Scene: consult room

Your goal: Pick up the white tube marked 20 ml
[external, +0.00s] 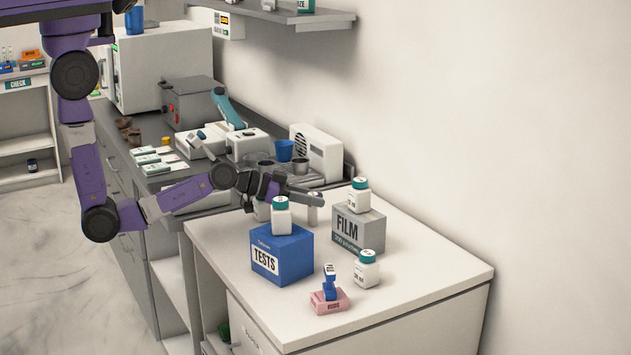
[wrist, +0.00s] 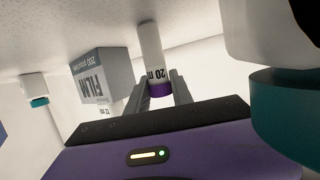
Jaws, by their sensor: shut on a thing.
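The white tube marked 20 ml (wrist: 152,42) is between the two fingers of my gripper (wrist: 159,86) in the wrist view, with its black "20 m" print and purple end showing. The fingers are shut on it near the purple end. In the external view my gripper (external: 305,197) is low over the white counter, behind the blue TESTS box (external: 292,249). A short pale part of the tube (external: 312,215) shows there under the fingers; the rest is hidden. I cannot tell whether the tube touches the counter.
A white bottle with a teal cap (external: 281,216) stands on the TESTS box, very close to my wrist. The grey FILM box (external: 358,231) carries another bottle (external: 358,196). A third bottle (external: 366,269) and a pink box (external: 330,303) stand nearer. The counter's right side is clear.

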